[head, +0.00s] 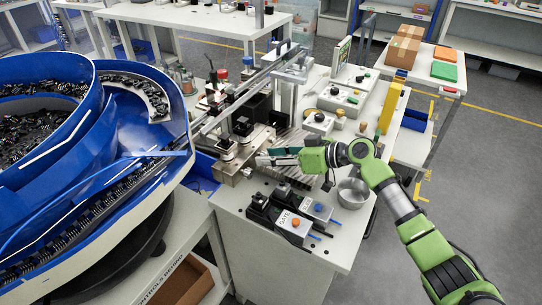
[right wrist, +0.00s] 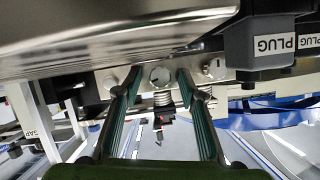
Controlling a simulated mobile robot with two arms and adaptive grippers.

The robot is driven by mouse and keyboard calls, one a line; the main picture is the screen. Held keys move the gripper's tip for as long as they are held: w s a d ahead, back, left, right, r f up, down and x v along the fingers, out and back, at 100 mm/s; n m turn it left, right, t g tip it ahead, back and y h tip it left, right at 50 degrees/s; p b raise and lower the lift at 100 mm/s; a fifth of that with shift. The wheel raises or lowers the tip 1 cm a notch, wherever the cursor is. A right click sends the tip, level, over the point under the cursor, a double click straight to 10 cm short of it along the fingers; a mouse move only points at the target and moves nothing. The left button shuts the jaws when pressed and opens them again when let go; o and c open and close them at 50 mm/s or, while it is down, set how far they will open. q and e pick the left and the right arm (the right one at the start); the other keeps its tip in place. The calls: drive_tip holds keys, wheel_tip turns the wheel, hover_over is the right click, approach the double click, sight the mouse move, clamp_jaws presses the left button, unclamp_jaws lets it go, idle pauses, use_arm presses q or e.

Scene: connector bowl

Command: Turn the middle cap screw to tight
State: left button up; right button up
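My right gripper (right wrist: 158,78) is open. Its two green-padded fingers stand left and right of the middle screw, with gaps visible on both sides; I cannot tell how deep they reach. In the head view the right gripper (head: 268,158) is at the metal fixture beside the bowl feeder, and the screws are too small to make out. My left gripper is not in view.
A large metal surface (right wrist: 100,35) hangs close above the fingers. A dark block labelled PLUG (right wrist: 268,44) is close right. In the head view are the blue bowl feeder (head: 110,150), the GATE unit (head: 292,226) and a metal bowl (head: 352,193).

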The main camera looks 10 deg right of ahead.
drive_tip(key=v, duration=1.2)
